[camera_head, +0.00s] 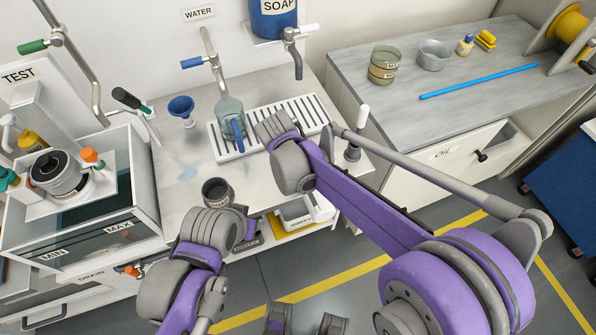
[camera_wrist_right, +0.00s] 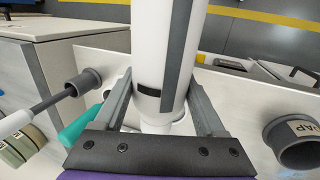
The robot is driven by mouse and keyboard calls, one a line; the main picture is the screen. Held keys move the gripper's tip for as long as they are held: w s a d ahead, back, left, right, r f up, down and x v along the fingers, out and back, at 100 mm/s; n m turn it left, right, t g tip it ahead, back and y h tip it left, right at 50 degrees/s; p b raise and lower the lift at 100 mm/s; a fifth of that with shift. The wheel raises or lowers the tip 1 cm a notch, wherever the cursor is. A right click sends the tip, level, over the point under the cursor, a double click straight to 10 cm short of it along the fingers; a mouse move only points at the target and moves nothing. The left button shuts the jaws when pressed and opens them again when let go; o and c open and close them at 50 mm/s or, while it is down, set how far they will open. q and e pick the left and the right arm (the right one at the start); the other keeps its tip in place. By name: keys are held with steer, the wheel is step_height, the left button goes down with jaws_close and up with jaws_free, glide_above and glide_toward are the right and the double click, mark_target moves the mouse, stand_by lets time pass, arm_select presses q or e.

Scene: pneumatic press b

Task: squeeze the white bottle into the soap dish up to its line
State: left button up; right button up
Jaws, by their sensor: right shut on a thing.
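My right gripper (camera_wrist_right: 159,82) is shut on the white bottle (camera_wrist_right: 150,38), a white cylinder with a grey strip and a black mark. In the head view my right wrist (camera_head: 285,150) is over the right part of the counter, and the bottle cannot be made out there. The soap dish is a dark round cup whose label ends in "AP"; it shows at the right of the right wrist view (camera_wrist_right: 300,148), apart from the bottle. A dark cup, likely the same, stands on the counter (camera_head: 217,191). My left arm's end (camera_head: 215,228) is near this cup; its fingers are hidden.
A slotted drip tray (camera_head: 220,150) holds a glass jar (camera_head: 230,117) below the water tap. A blue funnel (camera_head: 181,107) stands left of it. A lever with a white handle (camera_head: 362,119) stands at the counter's right edge. The soap tank (camera_head: 272,18) hangs at the back.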

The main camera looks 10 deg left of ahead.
steer(key=shift+w+r, duration=0.1)
steer(key=shift+r+g+h, duration=0.4)
steer(key=shift+r, duration=0.05)
steer(key=shift+r+g, duration=0.15)
steer(key=shift+g, duration=0.15)
steer(key=shift+a, duration=0.1)
steer(key=shift+r+n+g+h, duration=0.3)
steer(key=shift+h, duration=0.1)
steer(key=shift+w, duration=0.1)
